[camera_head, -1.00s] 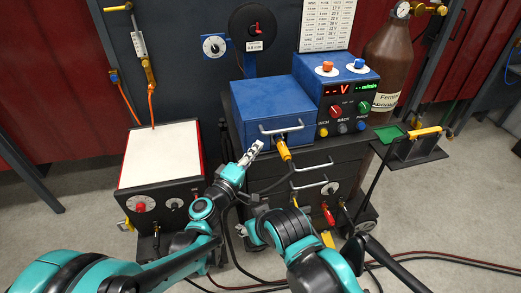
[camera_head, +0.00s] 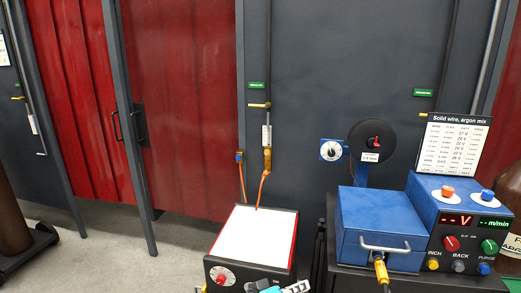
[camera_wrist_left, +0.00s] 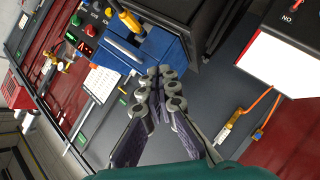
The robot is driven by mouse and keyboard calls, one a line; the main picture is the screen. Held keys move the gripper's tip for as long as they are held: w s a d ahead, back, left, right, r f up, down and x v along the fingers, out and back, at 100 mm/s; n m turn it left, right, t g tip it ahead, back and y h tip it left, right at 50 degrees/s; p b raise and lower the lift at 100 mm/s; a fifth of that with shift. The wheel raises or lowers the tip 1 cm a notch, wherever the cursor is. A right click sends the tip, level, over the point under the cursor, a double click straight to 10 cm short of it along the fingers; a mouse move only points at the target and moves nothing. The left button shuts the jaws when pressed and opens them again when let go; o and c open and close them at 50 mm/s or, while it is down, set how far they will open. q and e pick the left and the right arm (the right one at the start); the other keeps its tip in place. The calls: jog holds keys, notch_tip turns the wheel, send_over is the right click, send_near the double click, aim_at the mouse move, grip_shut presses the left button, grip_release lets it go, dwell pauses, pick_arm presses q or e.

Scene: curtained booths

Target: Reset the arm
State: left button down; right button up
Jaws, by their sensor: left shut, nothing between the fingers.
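My left gripper (camera_head: 296,287) shows only at the bottom edge of the head view, between the white-topped box and the blue welder. In the left wrist view its fingers (camera_wrist_left: 160,82) are together and hold nothing. The rest of my left arm is almost wholly below the head view. My right gripper and arm are not in view.
A white-topped box (camera_head: 257,232) with a red dial stands left of the blue welder box (camera_head: 372,215). A yellow-handled torch (camera_head: 381,270) is at the welder's front. A dark panel (camera_head: 305,70) and red curtains (camera_head: 180,110) stand behind. Bare floor (camera_head: 115,245) lies left.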

pick_arm(q)
jog(key=s+a+f+y, duration=0.3)
jog(key=s+a, duration=0.1)
jog(key=a, duration=0.5)
jog(key=s+a+f+g+y, duration=0.1)
jog(key=s+a+f+y, duration=0.2)
jog(key=a, duration=0.6)
jog(key=s+a+f+y, duration=0.2)
jog(key=s+a+y, duration=0.2)
jog(key=a, duration=0.5)
jog(key=s, duration=0.2)
jog(key=shift+s+a+f+y, duration=0.35)
jog(key=shift+a+f+y, duration=0.05)
